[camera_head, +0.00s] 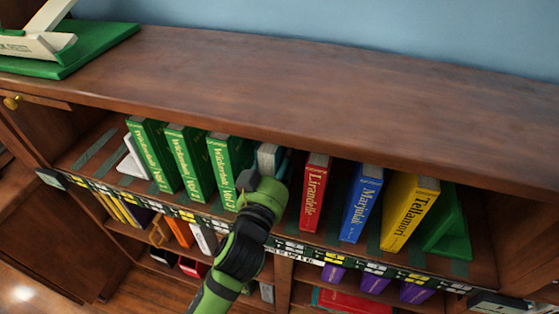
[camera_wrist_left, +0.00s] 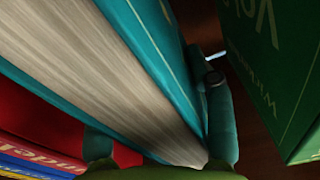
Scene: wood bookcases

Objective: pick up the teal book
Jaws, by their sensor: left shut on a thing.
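The teal book (camera_head: 270,155) stands on the upper shelf between the green volumes and the red book, its pale page edge showing at the top. My left gripper (camera_head: 264,184) is at this book and covers most of it in the head view. In the left wrist view the teal book (camera_wrist_left: 162,45) fills the middle, with pale pages between teal covers. The gripper is shut on the book. My right gripper is not in view.
Green volumes (camera_head: 230,168) stand to the left, close to the right finger in the wrist view (camera_wrist_left: 275,70). The red book (camera_head: 314,190), blue book (camera_head: 361,203) and yellow book (camera_head: 409,212) stand to the right. The bookcase's wooden top (camera_head: 330,95) overhangs the row.

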